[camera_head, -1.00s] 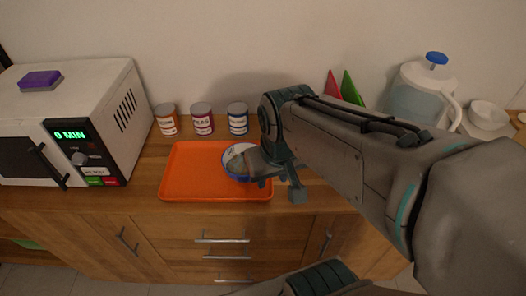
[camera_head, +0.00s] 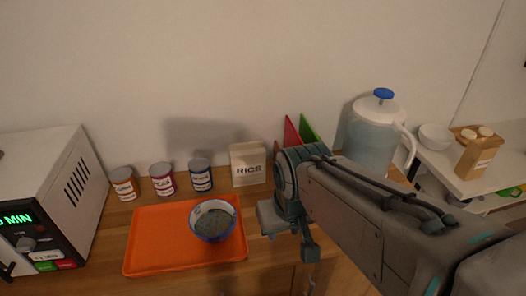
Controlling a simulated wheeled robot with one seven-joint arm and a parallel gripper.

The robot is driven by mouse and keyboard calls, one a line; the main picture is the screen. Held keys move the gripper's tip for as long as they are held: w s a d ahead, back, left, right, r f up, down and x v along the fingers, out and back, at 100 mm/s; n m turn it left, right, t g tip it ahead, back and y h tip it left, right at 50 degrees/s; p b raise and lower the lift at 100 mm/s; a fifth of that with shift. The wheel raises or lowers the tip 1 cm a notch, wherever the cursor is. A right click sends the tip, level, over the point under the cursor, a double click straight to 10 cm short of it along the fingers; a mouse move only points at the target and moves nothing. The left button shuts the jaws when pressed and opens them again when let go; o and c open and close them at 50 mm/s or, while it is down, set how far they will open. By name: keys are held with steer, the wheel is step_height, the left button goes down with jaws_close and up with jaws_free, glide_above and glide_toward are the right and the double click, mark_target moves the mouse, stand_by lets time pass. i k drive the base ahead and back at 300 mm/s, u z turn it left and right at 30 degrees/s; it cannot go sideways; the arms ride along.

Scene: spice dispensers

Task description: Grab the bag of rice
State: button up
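The bag of rice (camera_head: 248,164) is a small beige block-shaped bag marked RICE. It stands upright on the wooden counter against the wall, just right of the blue can. My gripper (camera_head: 287,232) hangs in front of and to the right of the bag, over the counter's front part, and is apart from it. Its fingers point down and a gap seems to show between them, with nothing seen in it. My wrist stands close to the bag's right side.
An orange tray (camera_head: 160,236) holds a blue-rimmed bowl (camera_head: 213,222). An orange can (camera_head: 124,184), a purple can (camera_head: 162,179) and a blue can (camera_head: 201,175) stand behind it. A microwave (camera_head: 52,190) is at left, a water pitcher (camera_head: 372,140) at right.

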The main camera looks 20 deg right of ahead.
mark_target(248, 159)
steer(key=z, duration=0.05)
steer(key=k, duration=1.25)
steer(key=u, duration=0.7)
steer(key=i, duration=1.5)
steer(key=z, duration=0.75)
